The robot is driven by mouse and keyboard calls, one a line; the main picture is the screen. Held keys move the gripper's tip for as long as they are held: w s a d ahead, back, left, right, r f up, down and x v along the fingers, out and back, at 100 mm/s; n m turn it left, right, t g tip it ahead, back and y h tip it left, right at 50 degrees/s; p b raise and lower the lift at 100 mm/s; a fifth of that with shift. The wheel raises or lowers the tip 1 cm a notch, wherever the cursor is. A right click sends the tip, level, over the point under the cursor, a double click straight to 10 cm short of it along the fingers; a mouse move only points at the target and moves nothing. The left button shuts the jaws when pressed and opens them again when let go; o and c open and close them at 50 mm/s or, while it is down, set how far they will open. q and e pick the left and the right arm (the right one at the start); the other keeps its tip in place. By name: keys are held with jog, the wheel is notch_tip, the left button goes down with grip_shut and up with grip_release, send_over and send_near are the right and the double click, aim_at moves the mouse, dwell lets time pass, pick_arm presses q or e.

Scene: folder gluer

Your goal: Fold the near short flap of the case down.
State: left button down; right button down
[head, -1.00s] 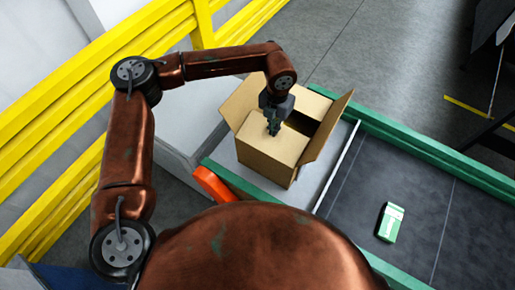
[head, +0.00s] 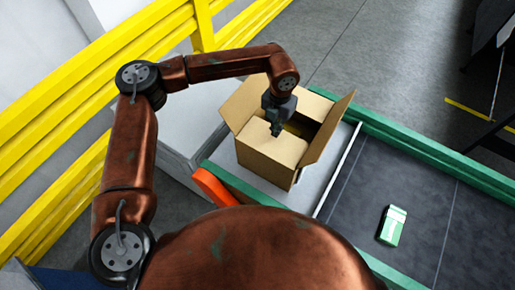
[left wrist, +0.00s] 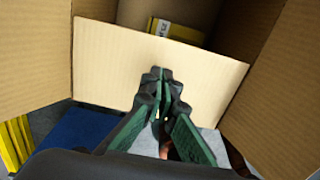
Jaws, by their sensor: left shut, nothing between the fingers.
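The open cardboard case (head: 264,167) stands on the conveyor bed. Its near short flap (head: 258,139) slopes inward over the near part of the opening. In the left wrist view this flap is the pale panel (left wrist: 105,65), with a gap beyond its far edge. My left gripper (head: 276,132) is shut and empty over the flap. Its fingertips (left wrist: 162,75) overlap the flap in the left wrist view; I cannot tell if they touch it. The left side flap (head: 242,102) and right side flap (head: 329,125) flare outward. My right gripper is not in view.
A yellow item (left wrist: 178,30) lies inside the case. A green-and-white carton (head: 392,225) lies on the dark belt (head: 425,215) to the right. Green rails (head: 430,148) edge the conveyor. A yellow fence (head: 80,115) stands at the left.

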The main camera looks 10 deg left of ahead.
pick_arm(q)
notch_tip(320, 180, up, 9)
jog(key=p, duration=0.3)
jog(key=shift+f, duration=0.15)
jog(key=shift+d+f, duration=0.1)
dwell(1.6)
